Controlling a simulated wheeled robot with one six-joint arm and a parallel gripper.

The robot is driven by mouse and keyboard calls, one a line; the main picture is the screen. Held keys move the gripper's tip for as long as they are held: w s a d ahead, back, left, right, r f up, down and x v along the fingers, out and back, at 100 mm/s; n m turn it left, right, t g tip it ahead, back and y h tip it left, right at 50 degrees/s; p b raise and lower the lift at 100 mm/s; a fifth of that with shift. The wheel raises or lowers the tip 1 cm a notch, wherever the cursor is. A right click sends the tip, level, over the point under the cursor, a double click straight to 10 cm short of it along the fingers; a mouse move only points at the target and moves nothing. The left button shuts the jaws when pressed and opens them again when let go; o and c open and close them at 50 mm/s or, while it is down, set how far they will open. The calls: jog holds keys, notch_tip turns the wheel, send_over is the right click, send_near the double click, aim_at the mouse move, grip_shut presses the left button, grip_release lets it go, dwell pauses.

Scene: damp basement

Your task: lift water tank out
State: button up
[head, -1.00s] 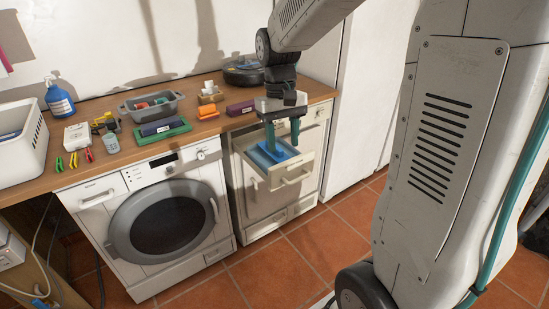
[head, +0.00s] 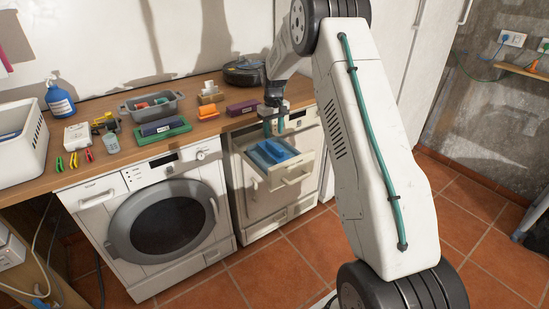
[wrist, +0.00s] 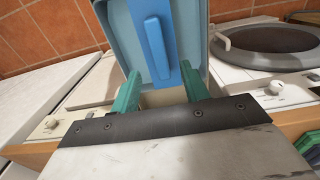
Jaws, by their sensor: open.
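The blue water tank (head: 270,153) sits in the pulled-out cream drawer (head: 308,165) at the top of the right-hand machine. In the wrist view the tank (wrist: 137,62) has a darker blue strip with a raised grip bar (wrist: 157,46) on top. My gripper (head: 274,129) hangs above the back part of the drawer, near the machine's front. Its green fingers are apart and empty; in the wrist view they (wrist: 160,87) stand on either side of the tank's near end, not around the grip bar. Whether they touch the tank cannot be told.
A washing machine (head: 168,222) stands left of the drawer. The wooden worktop (head: 100,168) holds a white basket (head: 20,150), a blue bottle (head: 60,102), a grey bin (head: 150,106), a purple block (head: 242,107) and a round dark device (head: 245,72). Tiled floor in front is clear.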

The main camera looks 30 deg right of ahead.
aim_at(274, 145)
jog(key=f, duration=0.5)
jog(key=shift+s+f, duration=0.25)
jog(key=shift+f, duration=0.1)
grip_shut()
jog(key=shift+r, duration=0.1)
dwell(1.0)
